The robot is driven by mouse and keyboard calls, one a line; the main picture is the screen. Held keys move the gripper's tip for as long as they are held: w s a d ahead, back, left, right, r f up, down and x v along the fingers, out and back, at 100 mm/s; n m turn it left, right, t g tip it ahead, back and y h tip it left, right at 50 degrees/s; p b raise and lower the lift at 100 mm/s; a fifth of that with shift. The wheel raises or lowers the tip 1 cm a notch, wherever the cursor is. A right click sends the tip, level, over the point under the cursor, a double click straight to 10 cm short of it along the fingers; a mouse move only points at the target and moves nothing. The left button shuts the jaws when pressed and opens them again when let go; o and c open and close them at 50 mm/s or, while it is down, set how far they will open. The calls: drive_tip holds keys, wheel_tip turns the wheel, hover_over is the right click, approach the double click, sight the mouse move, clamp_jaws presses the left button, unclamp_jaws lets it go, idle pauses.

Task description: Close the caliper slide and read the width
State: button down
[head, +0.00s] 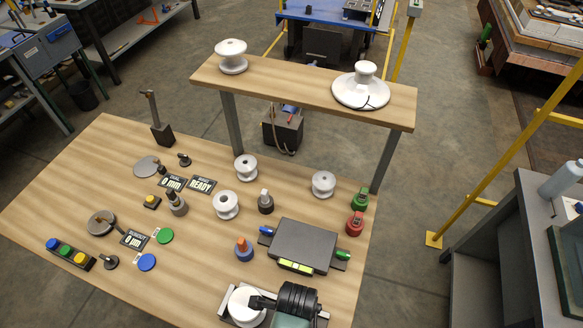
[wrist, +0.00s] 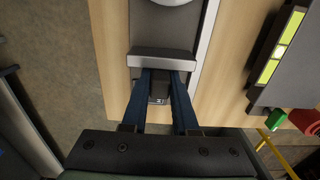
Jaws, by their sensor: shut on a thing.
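The caliper slide shows in the wrist view as a grey bar (wrist: 163,60) across a dark bed, with a dark handle (wrist: 158,88) below it. My gripper (wrist: 161,78) has its two blue fingers closed on that handle, at the bar's near side. A white insulator (head: 243,306) sits in the caliper at the table's front edge in the head view; its edge (wrist: 176,1) shows at the top of the wrist view. My gripper's dark body (head: 292,300) is right of the insulator and hides much of the caliper. I can read no width on the caliper.
White spools (head: 246,168) and several small knobs stand on the wooden table (head: 75,180). A raised shelf (head: 290,80) carries two white insulators. A dark box (head: 303,246) with a lit yellow-green panel stands behind the caliper.

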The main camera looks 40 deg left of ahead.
drive_tip(key=shift+s+a, duration=0.25)
drive_tip(key=shift+a, duration=0.65)
drive_tip(key=shift+s+a, duration=0.3)
drive_tip(key=shift+a, duration=0.65)
drive_tip(key=shift+s+a, duration=0.25)
drive_tip(key=shift+a, duration=0.65)
drive_tip(key=c, duration=0.6)
unclamp_jaws()
drive_tip(key=shift+d, duration=0.1)
wheel_tip(320, 180, up, 7)
drive_tip(key=p, duration=0.7)
